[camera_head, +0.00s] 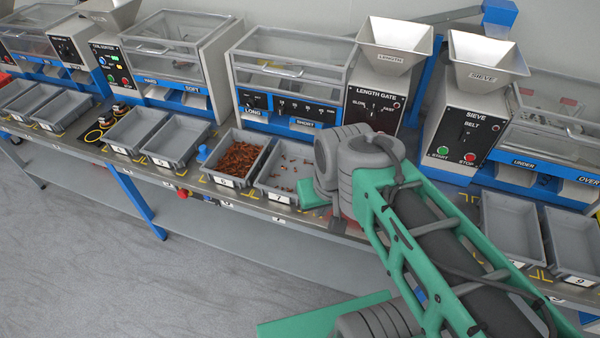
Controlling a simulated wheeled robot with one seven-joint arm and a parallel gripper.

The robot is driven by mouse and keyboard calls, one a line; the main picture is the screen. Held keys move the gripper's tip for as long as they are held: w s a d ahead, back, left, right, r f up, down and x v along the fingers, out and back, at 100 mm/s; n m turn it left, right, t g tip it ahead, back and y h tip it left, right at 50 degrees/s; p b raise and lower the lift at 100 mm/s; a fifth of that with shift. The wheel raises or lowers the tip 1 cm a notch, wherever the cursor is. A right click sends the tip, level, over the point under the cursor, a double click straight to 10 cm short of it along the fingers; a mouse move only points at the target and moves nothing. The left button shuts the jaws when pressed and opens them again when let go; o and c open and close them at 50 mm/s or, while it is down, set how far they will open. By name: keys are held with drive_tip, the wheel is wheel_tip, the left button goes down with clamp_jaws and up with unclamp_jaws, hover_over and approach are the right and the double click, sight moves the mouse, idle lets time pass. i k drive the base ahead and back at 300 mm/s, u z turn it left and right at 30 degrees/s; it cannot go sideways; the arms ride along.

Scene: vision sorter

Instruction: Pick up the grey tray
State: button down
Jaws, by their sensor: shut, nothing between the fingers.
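Several grey trays stand in a row along the bench front. Tray 6 (262,139) holds many reddish-brown pieces. Tray 7 (262,180), to its right, holds a few scattered pieces, and my arm is close to its right side. An empty pair, one tray (135,130) and another (178,142), stands left of centre. Two more empty trays stand at the far left. At the right are an empty tray (511,226) and tray 9 (572,240). Which grey tray is meant cannot be told. My gripper is not visible; only my green arm links show.
Behind the trays stand sorting machines, including the length gate (378,100) and the sieve machine (462,130) with their hoppers. A blue knob (203,153) stands left of tray 6. The grey floor (90,250) in front is clear at left.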

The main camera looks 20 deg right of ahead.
sight(290, 162)
drive_tip(key=u, duration=0.05)
drive_tip(key=k, duration=0.65)
drive_tip(key=u, duration=0.55)
drive_tip(key=i, duration=1.05)
